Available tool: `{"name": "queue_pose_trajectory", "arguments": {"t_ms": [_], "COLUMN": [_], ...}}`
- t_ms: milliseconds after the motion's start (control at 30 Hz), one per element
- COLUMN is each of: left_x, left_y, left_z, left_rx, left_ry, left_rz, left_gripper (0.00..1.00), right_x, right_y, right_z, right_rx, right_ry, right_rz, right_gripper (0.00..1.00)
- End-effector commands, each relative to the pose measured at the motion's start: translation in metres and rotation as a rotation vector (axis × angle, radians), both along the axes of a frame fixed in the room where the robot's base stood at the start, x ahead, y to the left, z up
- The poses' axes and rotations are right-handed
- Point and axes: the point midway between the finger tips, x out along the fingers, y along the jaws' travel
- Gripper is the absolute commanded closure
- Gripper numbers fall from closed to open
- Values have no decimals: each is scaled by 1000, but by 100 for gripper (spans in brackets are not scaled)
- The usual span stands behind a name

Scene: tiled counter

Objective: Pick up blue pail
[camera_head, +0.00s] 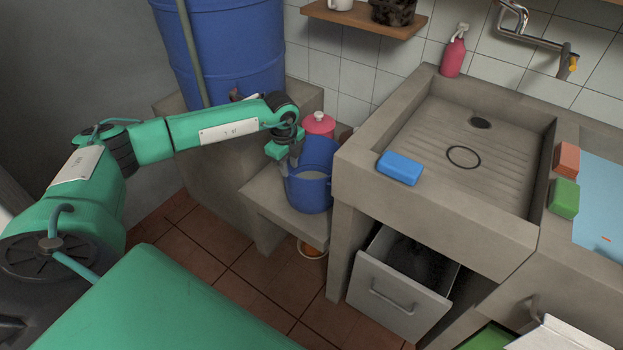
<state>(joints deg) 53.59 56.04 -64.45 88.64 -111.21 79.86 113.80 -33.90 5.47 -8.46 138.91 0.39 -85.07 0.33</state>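The blue pail (312,190) stands upright on a low concrete ledge (262,196) between the large blue barrel and the sink. My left arm reaches in from the left, and my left gripper (287,163) points down at the pail's left rim. The grey fingers overlap the rim and the near left wall in the picture. Whether they are closed on the rim or only beside it is hard to tell, as they are small and partly dark. My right gripper does not show.
A large blue barrel (228,50) stands behind my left arm. A pink lidded container (318,124) is behind the pail. The concrete sink (362,172), with a blue sponge (399,168) on its edge, rises right of the pail. An open drawer (398,296) juts out below.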

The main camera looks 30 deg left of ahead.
Motion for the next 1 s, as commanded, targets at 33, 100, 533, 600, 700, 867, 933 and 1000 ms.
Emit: {"name": "queue_pose_trajectory", "arguments": {"t_ms": [33, 100, 533, 600, 700, 867, 933, 1000], "left_x": [1, 1, 4, 5, 5, 6, 6, 6], "left_y": [0, -1, -5, -5, -5, -5, -5, -5], "left_z": [-8, -14, -57, -65, -70, -70, -70, -69], "left_rx": [0, -1, -1, -2, -1, -2, -2, -2], "left_ry": [0, -1, 1, 0, -1, -1, -2, -2], "left_rz": [0, -1, -1, -1, -2, -2, -1, -1], "left_gripper": [72, 72, 72, 72, 72, 72, 84, 97], "right_x": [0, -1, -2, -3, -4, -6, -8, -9], "right_y": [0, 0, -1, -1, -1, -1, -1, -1], "right_z": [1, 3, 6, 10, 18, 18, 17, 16], "right_rx": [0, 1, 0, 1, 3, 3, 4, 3], "right_ry": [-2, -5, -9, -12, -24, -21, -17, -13], "right_rz": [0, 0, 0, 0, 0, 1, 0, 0], "right_gripper": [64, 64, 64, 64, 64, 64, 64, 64]}}
